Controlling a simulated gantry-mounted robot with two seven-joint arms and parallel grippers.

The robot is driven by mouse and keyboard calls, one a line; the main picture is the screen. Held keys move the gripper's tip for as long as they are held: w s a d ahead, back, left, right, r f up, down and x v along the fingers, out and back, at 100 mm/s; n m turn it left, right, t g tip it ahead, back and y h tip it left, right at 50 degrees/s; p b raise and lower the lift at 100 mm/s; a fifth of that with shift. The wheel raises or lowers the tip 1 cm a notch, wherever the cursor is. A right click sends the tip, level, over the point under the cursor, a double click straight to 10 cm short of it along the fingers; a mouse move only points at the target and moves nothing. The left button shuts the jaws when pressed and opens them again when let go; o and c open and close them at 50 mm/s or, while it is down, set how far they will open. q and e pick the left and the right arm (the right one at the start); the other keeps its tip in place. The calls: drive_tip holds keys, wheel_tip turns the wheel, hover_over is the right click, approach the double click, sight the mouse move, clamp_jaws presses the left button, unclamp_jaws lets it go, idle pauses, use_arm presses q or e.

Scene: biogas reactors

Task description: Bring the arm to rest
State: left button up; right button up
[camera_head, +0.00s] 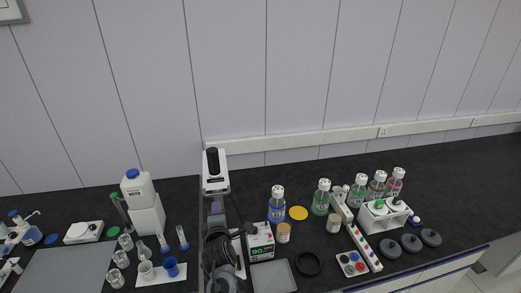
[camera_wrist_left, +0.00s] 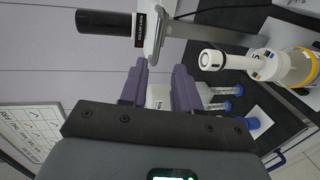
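My left gripper (camera_head: 216,207) is in the lower middle of the head view, its dark arm rising from the bottom edge. It is in front of the lower part of a white device with a black cylinder (camera_head: 213,161). In the left wrist view the two purple fingers of this gripper (camera_wrist_left: 160,88) stand apart with a gap between them. Nothing is gripped; a white container (camera_wrist_left: 160,96) shows behind the gap. The black cylinder (camera_wrist_left: 104,22) is above the fingers in that view. My right gripper is not in view.
Glassware and a white jug (camera_head: 138,190) stand left of the arm. Bottles, including a blue one (camera_head: 277,205), a bottle rack (camera_head: 384,214) and a small white box with a display (camera_head: 261,243) stand to the right. The black bench's back strip (camera_head: 330,175) is mostly clear.

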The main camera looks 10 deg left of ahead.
use_arm(q)
drive_tip(key=s+d+f+m+g+h+p, duration=0.1)
drive_tip(key=s+f+m+g+h+p, duration=0.1)
drive_tip(key=s+m, duration=0.6)
drive_tip(key=s+d+f+m+g+h+p, duration=0.1)
drive_tip(key=s+m+g+p, duration=0.3)
drive_tip(key=s, duration=1.6)
drive_tip(key=s+d+f+m+g+h+p, duration=0.1)
drive_tip(key=s+f+m+g+h+p, duration=0.2)
drive_tip(key=s+m, duration=0.9)
drive_tip(key=shift+s+d+g, duration=0.2)
drive_tip(key=shift+s+g, duration=0.6)
drive_tip(key=shift+s, duration=0.45)
